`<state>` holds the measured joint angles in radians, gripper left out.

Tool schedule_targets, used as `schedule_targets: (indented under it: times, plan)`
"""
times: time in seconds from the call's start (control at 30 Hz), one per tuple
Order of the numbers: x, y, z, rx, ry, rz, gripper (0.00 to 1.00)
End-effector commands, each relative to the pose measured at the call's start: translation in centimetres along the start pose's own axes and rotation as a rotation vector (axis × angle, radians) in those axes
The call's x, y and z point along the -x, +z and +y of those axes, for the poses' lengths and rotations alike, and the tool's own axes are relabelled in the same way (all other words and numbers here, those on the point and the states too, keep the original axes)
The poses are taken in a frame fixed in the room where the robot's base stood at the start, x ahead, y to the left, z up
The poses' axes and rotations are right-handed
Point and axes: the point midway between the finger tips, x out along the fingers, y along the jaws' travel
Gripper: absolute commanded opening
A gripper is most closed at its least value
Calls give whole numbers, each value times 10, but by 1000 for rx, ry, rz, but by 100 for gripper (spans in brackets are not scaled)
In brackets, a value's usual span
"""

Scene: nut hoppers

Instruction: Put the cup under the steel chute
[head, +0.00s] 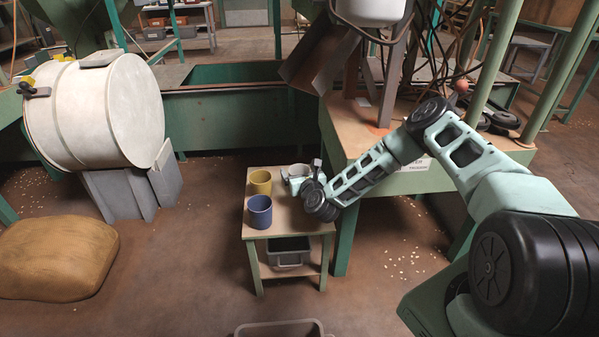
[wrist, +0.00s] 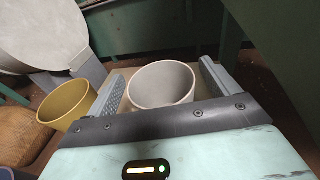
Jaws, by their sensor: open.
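Three cups stand on a small wooden-topped table (head: 284,213): a yellow cup (head: 261,183), a blue cup (head: 259,213) and a pale grey cup (head: 295,174). My gripper (head: 303,178) is at the pale grey cup, partly hiding it in the head view. In the wrist view my gripper (wrist: 163,82) is open, with the pale grey cup (wrist: 161,86) between its two fingers and gaps showing beside it. The yellow cup (wrist: 72,104) is outside the left finger. A slanted dull metal chute (head: 318,58) is at upper centre, below a white hopper (head: 370,8); I cannot tell if it is steel.
A grey bin (head: 289,251) sits on the table's lower shelf. A large pale drum (head: 100,112) on grey metal supports and a tan sack (head: 57,258) are at left. A green-framed bench (head: 405,181) stands right of the table. Floor left of the table is mostly clear.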

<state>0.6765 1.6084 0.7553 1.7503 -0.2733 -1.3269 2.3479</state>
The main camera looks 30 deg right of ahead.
Motion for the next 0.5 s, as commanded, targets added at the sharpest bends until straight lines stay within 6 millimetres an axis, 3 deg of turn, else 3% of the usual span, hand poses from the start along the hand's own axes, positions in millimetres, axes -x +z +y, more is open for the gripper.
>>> schedule_targets:
  times: [0.17, 0.5]
  plan:
    - [4, 4, 0, -1, 0, 2, 87]
    - [70, 4, 0, -2, 1, 4, 87]
